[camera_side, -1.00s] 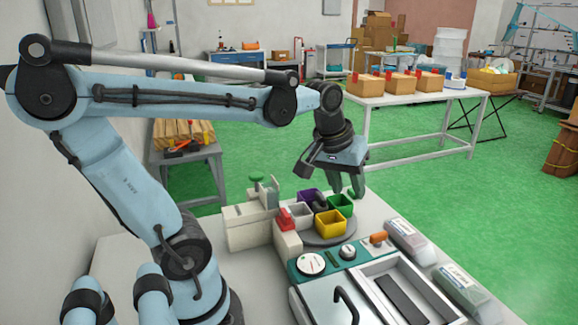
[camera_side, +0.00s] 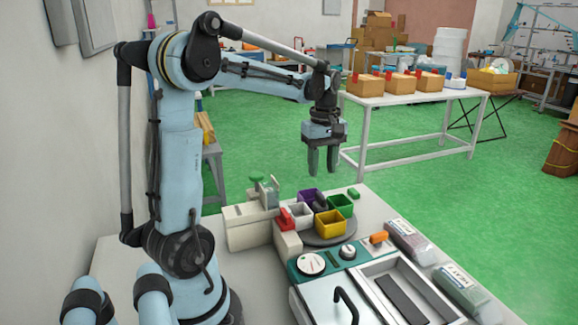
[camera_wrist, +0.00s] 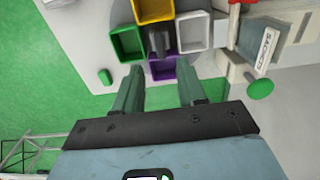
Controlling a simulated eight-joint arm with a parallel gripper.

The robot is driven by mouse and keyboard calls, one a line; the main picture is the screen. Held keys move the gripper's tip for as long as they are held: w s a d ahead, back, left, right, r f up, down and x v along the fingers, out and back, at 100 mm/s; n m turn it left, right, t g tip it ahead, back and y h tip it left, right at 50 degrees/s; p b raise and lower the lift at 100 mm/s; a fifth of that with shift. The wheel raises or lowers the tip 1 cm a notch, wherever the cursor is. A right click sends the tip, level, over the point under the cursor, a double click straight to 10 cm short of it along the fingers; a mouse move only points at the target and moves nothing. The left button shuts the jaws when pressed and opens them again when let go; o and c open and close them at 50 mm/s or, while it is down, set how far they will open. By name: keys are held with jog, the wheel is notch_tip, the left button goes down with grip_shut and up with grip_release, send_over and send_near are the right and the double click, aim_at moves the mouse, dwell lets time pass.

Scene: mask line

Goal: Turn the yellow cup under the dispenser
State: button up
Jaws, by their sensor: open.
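The yellow cup (camera_side: 330,224) is square and sits on the front part of a round grey turntable (camera_side: 312,240). Purple (camera_side: 307,195), green (camera_side: 342,206) and white (camera_side: 300,211) cups share it around a dark central post (camera_side: 320,204). The pale dispenser (camera_side: 250,225), with a red part (camera_side: 284,219), stands left of the turntable, nearest the white cup. In the wrist view the yellow cup (camera_wrist: 153,10) is at the top, beyond the post. My gripper (camera_side: 322,173) is open and empty, pointing down above and behind the turntable. Its fingers (camera_wrist: 160,68) flank the purple cup in the wrist view.
A teal panel (camera_side: 310,264) with dials and an orange part (camera_side: 378,238) lies in front of the turntable. A metal tray (camera_side: 375,265) and two wrapped packs (camera_side: 408,238) are front right. A small green block (camera_side: 353,193) lies behind the green cup. Air above the turntable is clear.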

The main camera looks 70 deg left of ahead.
aim_at(321, 195)
notch_tip(321, 195, down, 8)
jog(key=shift+f, duration=0.1)
dwell(0.4)
grip_shut()
